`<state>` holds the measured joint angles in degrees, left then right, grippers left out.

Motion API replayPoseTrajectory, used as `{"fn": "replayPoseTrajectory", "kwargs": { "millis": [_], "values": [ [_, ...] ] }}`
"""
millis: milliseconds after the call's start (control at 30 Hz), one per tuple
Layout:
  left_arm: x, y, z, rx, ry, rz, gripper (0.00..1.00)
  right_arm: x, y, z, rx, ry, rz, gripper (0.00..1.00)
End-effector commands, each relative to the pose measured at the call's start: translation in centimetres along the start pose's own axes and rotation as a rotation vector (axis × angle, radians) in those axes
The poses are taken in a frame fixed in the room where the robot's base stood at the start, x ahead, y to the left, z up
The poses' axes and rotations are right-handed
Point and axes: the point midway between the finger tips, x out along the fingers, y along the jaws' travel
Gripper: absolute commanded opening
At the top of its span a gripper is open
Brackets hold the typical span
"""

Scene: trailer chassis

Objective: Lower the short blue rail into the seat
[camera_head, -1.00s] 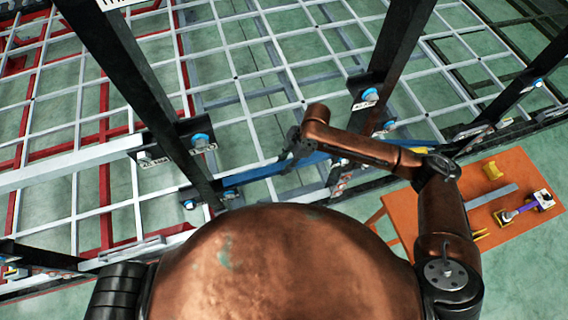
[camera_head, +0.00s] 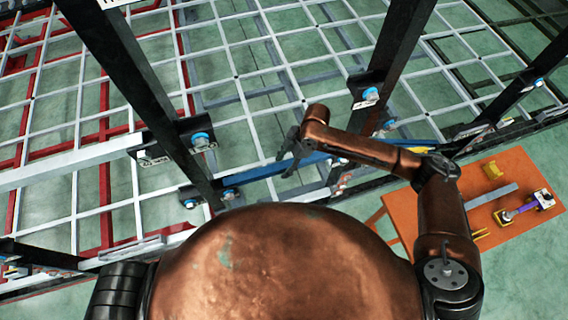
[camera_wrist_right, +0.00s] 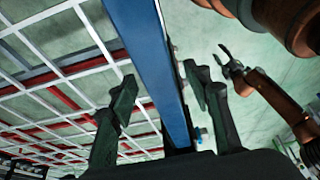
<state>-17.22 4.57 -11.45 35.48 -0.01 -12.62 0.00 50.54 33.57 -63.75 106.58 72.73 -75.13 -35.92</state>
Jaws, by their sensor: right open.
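The short blue rail (camera_head: 262,173) lies low between two dark upright posts, its left end by the bracket at the foot of the left post. My right arm covers part of it. My right gripper (camera_head: 287,160) is open at the rail. In the right wrist view the rail (camera_wrist_right: 150,65) runs between the two spread fingers (camera_wrist_right: 170,98), with gaps visible on both sides. I cannot tell whether its ends sit fully in the seat. My left gripper (camera_wrist_right: 228,62) shows small in the right wrist view, with its fingers apart and empty; it is not visible in the head view.
The left dark post (camera_head: 145,95) and right dark post (camera_head: 397,60) rise close around my right arm. A white grid frame (camera_head: 235,75) spreads behind. An orange table (camera_head: 460,190) with a grey bar (camera_head: 491,197) and small tools stands at the right.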

Motion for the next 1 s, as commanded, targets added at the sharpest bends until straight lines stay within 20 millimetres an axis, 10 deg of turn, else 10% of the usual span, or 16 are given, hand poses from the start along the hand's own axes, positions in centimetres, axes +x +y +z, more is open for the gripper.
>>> {"fn": "replayPoseTrajectory", "kwargs": {
  "millis": [1000],
  "values": [
    [0.0,0.0,-0.1,0.0,0.001,0.0,0.39,-7.5,0.0,0.0,0.0,0.0,-0.001,0.45]
  ]
}}
